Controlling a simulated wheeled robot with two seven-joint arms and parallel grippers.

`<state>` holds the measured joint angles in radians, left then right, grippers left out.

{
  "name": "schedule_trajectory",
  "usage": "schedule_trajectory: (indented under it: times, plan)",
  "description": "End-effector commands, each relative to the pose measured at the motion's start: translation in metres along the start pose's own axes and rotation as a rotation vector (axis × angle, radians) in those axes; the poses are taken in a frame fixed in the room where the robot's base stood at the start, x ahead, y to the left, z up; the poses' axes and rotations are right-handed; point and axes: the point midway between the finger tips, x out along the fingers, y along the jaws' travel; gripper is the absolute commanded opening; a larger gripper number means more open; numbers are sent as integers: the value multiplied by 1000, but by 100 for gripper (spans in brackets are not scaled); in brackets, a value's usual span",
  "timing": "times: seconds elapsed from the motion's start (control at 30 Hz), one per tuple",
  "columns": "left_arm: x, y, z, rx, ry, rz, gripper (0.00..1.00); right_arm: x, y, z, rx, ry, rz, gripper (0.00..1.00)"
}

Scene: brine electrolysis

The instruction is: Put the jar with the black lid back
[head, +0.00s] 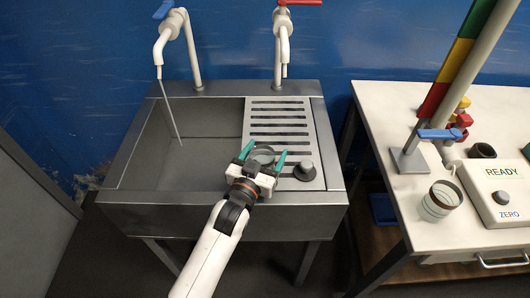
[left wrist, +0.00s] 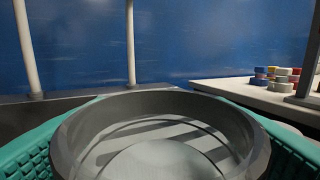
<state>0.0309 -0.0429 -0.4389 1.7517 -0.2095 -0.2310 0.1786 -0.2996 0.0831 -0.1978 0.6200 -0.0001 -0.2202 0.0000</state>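My left gripper (head: 263,157) is over the front of the sink's slatted draining board, its two green fingers on opposite sides of a round, grey-rimmed vessel (head: 263,154). In the left wrist view the vessel's rim (left wrist: 160,103) fills the lower middle. Both green fingers press against its sides, and pale stripes show inside the rim. I cannot tell whether it rests on the board. No black lid is clearly seen on it. My right gripper is not in view.
The sink basin (head: 190,150) is left of the board, under two taps with blue (head: 163,9) and red (head: 300,2) handles. The white table (head: 385,103) at right holds a brown-rimmed glass (head: 442,198), a dark ring (head: 482,150), a coloured column (head: 455,60) and a READY box (head: 500,190).

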Motion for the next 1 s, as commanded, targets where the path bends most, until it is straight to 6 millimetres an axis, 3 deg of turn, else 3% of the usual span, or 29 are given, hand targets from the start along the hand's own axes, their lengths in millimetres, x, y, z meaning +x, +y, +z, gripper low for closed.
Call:
schedule_trajectory:
  times: [0.27, 0.37, 0.7, 1.0]
  plan:
    - [-2, 0, 4, 1, 0, 0, 74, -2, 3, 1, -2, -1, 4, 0]
    - [-15, 0, 1, 1, 2, 0, 74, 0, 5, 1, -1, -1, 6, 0]
    - [-87, 0, 1, -1, 3, 0, 74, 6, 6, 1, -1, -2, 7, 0]
    - [-119, 0, 3, 1, 0, 0, 74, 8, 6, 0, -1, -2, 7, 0]
